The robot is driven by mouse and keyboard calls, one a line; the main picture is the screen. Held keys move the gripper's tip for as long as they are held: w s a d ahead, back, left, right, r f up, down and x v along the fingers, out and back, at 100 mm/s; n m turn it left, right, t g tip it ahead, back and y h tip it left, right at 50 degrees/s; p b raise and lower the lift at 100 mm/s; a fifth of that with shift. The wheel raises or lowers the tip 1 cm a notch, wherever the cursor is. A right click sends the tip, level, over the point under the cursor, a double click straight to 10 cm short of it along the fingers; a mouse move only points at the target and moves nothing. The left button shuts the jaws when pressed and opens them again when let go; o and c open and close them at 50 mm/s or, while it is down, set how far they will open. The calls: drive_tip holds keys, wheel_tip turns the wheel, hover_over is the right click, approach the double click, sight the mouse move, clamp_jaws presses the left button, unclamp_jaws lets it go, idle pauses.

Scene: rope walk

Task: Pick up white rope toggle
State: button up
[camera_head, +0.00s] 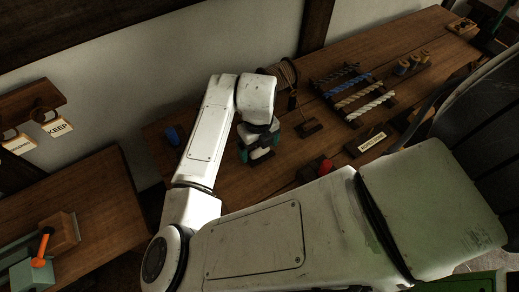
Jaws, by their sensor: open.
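A white rope toggle (370,107) lies at the near end of a dark rack on the wooden bench, in a row with tan, blue and dark twisted pieces. It looks like a short thick twist of white rope. My gripper (259,155) points down over the bench, well to the left of the toggle and apart from it. Its jaws are open, with teal on the fingers. The arm hides part of the bench around the gripper, and I see nothing held between the fingers.
A red object (325,166) and a label plate (372,142) sit in front. A blue item (174,135) stands left.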

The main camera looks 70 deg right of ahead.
drive_tip(key=shift+c, duration=0.4)
drive_tip(key=c, duration=1)
drive_tip(key=shift+r, duration=0.1)
drive_tip(key=shift+c, duration=0.2)
